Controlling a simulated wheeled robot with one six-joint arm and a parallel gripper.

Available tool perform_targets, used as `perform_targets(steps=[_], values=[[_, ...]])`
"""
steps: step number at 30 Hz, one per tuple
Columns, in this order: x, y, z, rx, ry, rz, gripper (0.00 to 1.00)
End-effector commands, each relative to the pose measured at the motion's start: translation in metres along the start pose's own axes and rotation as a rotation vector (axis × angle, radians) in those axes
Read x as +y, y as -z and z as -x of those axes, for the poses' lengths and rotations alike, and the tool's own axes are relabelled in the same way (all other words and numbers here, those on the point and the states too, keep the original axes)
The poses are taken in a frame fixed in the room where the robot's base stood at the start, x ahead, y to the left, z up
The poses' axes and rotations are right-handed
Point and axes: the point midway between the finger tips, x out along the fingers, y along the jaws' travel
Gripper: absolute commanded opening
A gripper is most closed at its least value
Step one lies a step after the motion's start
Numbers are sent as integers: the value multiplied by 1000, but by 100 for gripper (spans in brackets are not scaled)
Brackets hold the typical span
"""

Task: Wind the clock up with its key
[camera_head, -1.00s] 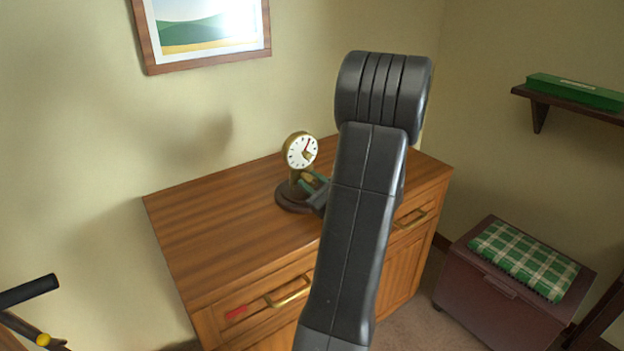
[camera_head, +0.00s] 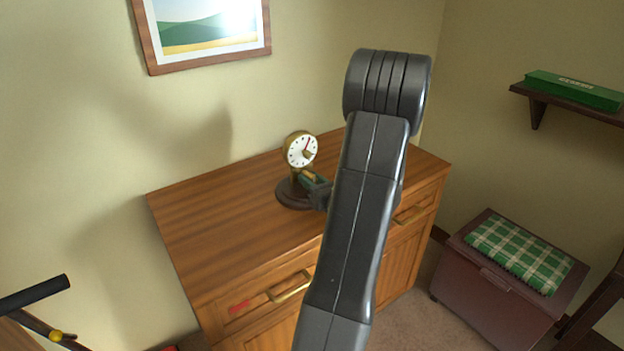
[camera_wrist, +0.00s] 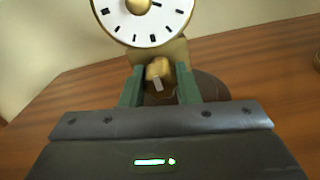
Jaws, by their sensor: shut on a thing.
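The clock (camera_head: 300,150) has a white round dial and a brass case, and stands on a dark round base on the wooden dresser. In the wrist view its dial (camera_wrist: 148,24) is cut by the top edge. The brass key (camera_wrist: 158,69) is below the dial, between the two green fingers of my gripper (camera_wrist: 159,84). My gripper is shut on the key at the clock's front. In the head view my gripper (camera_head: 313,182) is low at the clock's right side, partly hidden by my arm, and the key cannot be made out there.
The dresser top (camera_head: 215,215) is clear left of the clock. A framed picture (camera_head: 150,45) hangs above. On the right are a wall shelf (camera_head: 545,97) with a green box (camera_head: 575,90) and a dark chest (camera_head: 500,300) with a checked cushion (camera_head: 520,250).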

Motion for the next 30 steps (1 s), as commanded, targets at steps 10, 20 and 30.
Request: perform_targets(steps=[10, 20, 30], values=[[0, 2, 0, 4, 0, -4, 6], [0, 1, 0, 2, 0, -3, 51], [-1, 0, 29, 0, 4, -3, 51]])
